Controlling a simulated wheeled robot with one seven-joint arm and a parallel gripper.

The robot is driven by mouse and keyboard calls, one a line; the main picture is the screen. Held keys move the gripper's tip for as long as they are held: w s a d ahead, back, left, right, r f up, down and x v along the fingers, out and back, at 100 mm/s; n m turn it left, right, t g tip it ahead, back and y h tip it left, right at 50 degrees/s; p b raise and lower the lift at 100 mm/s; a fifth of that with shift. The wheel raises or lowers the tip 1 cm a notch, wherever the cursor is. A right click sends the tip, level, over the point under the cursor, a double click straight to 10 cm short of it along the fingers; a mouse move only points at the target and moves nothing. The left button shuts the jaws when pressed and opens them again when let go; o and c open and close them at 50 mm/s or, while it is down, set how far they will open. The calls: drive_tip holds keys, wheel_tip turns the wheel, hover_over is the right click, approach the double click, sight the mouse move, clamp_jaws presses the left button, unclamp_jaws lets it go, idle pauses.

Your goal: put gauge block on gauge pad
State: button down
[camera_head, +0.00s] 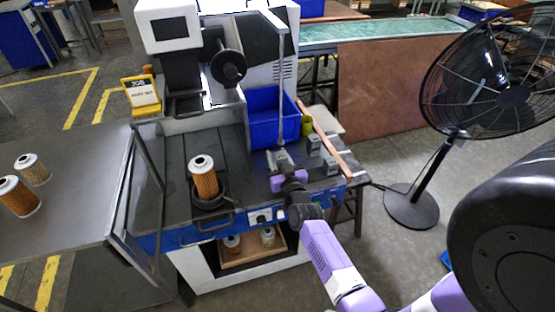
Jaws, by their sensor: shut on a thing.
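My gripper (281,158) is over the right part of the dark machine bed, in front of the blue bin. It is shut on a small grey piece, which I take to be the gauge block; the jaws and wrist hide most of it. I cannot tell whether the piece touches the bed. Two small grey blocks, one farther back (314,144) and one nearer (330,166), stand just right of my gripper. I cannot make out the gauge pad for certain.
A blue bin (262,118) stands behind my gripper, under a thin upright rod. An orange filter cartridge (204,178) stands in a dark holder to the left. More cartridges stand on the left table (75,208). A black fan (510,95) is at the right.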

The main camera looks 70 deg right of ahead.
drive_tip(key=c, duration=0.9)
unclamp_jaws()
drive_tip(key=shift+r, duration=0.15)
drive_tip(key=v, duration=1.1)
drive_tip(key=shift+s+a, duration=0.3)
drive_tip(key=shift+a, duration=0.3)
drive_tip(key=s+a+r+n+t+y, duration=0.1)
drive_tip(key=s+a+r+n+y, duration=0.15)
drive_tip(key=a, duration=0.65)
drive_tip(key=s+a+r+n+t+y, duration=0.1)
drive_tip(key=s+a+n+t+y, duration=0.2)
drive_tip(key=a, duration=0.6)
drive_tip(key=s+a+r+n+y, duration=0.1)
drive_tip(key=s+a+y, duration=0.25)
drive_tip(key=a, duration=0.55)
drive_tip(key=s+a+r+n+y, duration=0.1)
drive_tip(key=s+a+r, duration=0.1)
drive_tip(key=s+a+r+n+y, duration=0.1)
drive_tip(key=a+r+y, duration=0.1)
drive_tip(key=s+a+r+n+y, duration=0.1)
drive_tip(key=s+a+r, duration=0.1)
drive_tip(key=shift+s+a+r+g+y, duration=0.25)
drive_tip(key=shift+s+r+g+y, duration=0.05)
drive_tip(key=shift+r+g+y, duration=0.1)
